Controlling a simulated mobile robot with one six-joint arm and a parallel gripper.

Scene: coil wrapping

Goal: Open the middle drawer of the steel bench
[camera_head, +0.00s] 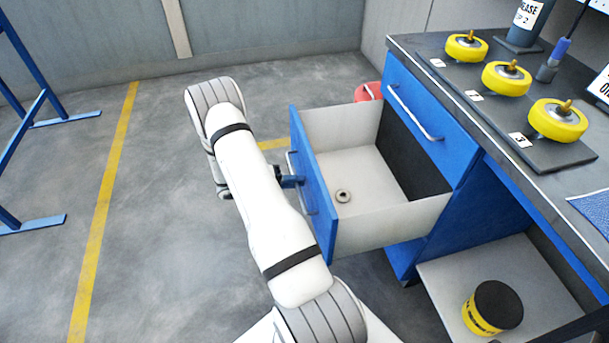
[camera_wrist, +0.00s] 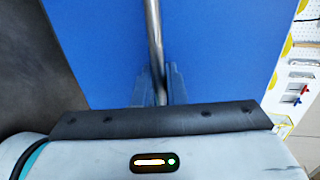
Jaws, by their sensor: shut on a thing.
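The steel bench (camera_head: 530,210) has blue fronts and stands at the right. A drawer below the closed top drawer (camera_head: 432,122) is pulled well out, and its blue front (camera_head: 314,180) faces left. Its pale interior (camera_head: 372,172) shows, with a small ring-shaped metal part (camera_head: 343,196) on the floor. My gripper (camera_head: 290,181) is at the outer face of that front, partly hidden by my arm. In the wrist view my gripper (camera_wrist: 160,86) is shut around the steel bar handle (camera_wrist: 154,35) in front of the blue panel (camera_wrist: 215,50).
Yellow wheel-like coils (camera_head: 508,77) stand on a dark numbered board on the bench top. A black and yellow tub (camera_head: 492,308) sits on the lower shelf. A red round object (camera_head: 368,91) is behind the drawer. Floor at left is clear up to a blue frame (camera_head: 22,170).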

